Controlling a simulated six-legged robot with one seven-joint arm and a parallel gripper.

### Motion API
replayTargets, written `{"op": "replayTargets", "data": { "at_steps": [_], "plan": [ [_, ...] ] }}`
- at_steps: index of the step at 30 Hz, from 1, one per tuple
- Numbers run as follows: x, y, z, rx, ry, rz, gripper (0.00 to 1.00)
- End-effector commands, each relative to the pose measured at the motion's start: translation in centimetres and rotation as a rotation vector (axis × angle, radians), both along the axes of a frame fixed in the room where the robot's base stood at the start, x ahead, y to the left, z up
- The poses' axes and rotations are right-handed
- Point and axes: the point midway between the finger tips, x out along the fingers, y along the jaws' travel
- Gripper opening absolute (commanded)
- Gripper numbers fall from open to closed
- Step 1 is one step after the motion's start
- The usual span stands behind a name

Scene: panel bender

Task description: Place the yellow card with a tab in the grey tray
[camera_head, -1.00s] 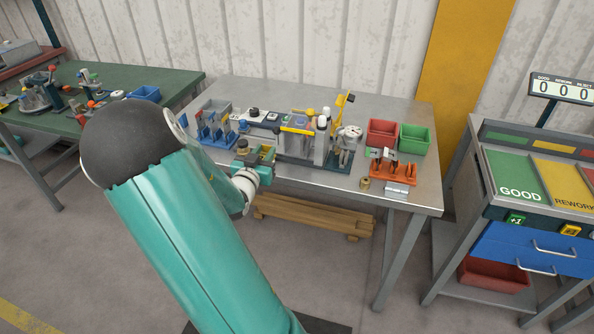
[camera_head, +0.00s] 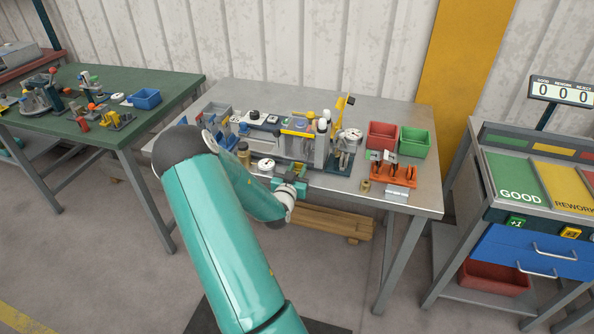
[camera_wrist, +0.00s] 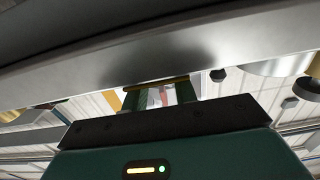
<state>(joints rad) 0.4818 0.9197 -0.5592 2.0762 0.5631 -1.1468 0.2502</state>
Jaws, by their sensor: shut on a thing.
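My gripper (camera_head: 292,184) is at the front edge of the grey table, in front of the bending machine (camera_head: 300,145). In the wrist view, my gripper (camera_wrist: 160,96) shows its two green fingers with a thin yellow edge (camera_wrist: 157,82) across their tips. This looks like the yellow card, held edge-on; its tab cannot be made out. In the head view the held card is too small to tell.
A red bin (camera_head: 382,134) and a green bin (camera_head: 415,141) stand at the table's right. An orange fixture (camera_head: 395,174) and a small brass cylinder (camera_head: 365,186) are near the front right. A broad grey surface (camera_wrist: 170,60) crosses the wrist view close above my fingers.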

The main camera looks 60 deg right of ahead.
Motion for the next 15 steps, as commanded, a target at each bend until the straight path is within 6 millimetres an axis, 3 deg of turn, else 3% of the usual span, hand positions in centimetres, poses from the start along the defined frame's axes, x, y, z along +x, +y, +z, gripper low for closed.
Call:
{"op": "replayTargets", "data": {
  "at_steps": [12, 13, 15],
  "plan": [
    [-0.03, 0.01, -0.55, -0.001, 0.000, -0.001, 0.03],
    [-0.03, 0.01, -0.58, -0.001, 0.000, -0.001, 0.30],
    [-0.02, 0.01, -0.53, -0.001, -0.001, -0.001, 0.43]
  ]
}}
